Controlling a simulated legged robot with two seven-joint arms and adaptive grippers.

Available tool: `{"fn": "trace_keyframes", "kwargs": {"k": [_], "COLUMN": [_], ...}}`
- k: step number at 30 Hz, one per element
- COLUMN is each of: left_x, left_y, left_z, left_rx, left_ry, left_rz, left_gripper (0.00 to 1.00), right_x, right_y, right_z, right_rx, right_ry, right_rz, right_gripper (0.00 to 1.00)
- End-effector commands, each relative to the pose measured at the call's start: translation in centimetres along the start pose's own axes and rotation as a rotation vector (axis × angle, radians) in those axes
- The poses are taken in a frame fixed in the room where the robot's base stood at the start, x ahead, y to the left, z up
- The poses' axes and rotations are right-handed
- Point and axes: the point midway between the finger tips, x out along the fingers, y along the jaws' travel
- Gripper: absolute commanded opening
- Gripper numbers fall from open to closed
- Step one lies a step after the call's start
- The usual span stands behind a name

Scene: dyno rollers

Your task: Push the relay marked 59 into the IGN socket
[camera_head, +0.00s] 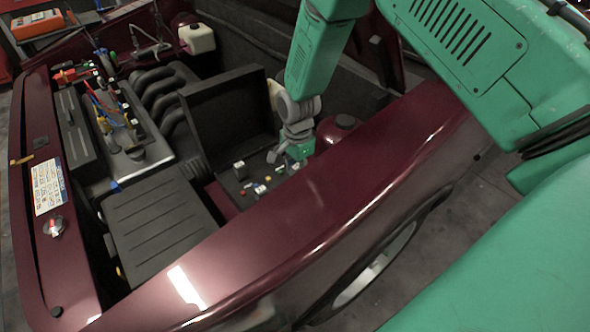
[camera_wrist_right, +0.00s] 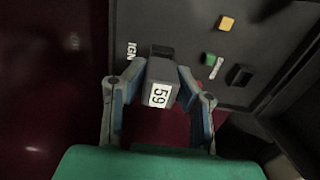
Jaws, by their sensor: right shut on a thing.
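In the right wrist view the relay marked 59 (camera_wrist_right: 160,92) is a dark grey block with a white label. My right gripper (camera_wrist_right: 162,72) is shut on it, one finger on each side. A black raised shape, apparently the IGN socket (camera_wrist_right: 162,50), lies directly beyond the relay, beside the white IGN lettering (camera_wrist_right: 131,50). The relay overlaps its near side; I cannot tell whether they touch. In the head view my right gripper (camera_head: 283,152) is small, over the right part of the fuse box (camera_head: 236,202); the relay cannot be made out there. My left gripper is not in view.
The fuse box panel also holds a yellow fuse (camera_wrist_right: 227,23), a green fuse (camera_wrist_right: 208,59) and a black block (camera_wrist_right: 240,75). The box's open lid (camera_head: 230,110) stands behind it. The dark red fender (camera_head: 300,200) runs along the near side; a black cover (camera_head: 155,225) lies left.

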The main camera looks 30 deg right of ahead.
Motion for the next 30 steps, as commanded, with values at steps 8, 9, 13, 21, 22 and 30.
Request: {"fn": "trace_keyframes", "kwargs": {"k": [8, 9, 13, 21, 22, 30], "left_x": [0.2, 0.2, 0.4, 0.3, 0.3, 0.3], "left_y": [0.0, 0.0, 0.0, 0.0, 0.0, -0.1], "left_z": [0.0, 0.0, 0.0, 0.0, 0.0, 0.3], "left_rx": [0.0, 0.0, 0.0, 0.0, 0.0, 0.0], "left_ry": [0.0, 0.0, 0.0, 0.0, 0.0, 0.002], "left_rz": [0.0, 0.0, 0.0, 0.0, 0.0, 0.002], "left_gripper": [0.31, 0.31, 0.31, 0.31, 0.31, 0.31], "right_x": [0.6, 0.7, 1.0, 0.9, 0.8, -0.5], "right_y": [0.0, 0.1, 0.1, 0.1, 0.1, -0.1], "right_z": [-0.5, -0.6, -0.7, -0.6, -0.5, -0.1], "right_rx": [0.004, 0.004, 0.005, 0.004, 0.004, 0.002], "right_ry": [0.011, 0.011, 0.01, 0.007, 0.007, 0.011], "right_rz": [0.002, 0.003, 0.004, 0.0, 0.0, -0.003], "right_gripper": [0.0, 0.0, 0.0, 0.48, 0.48, 0.48]}}
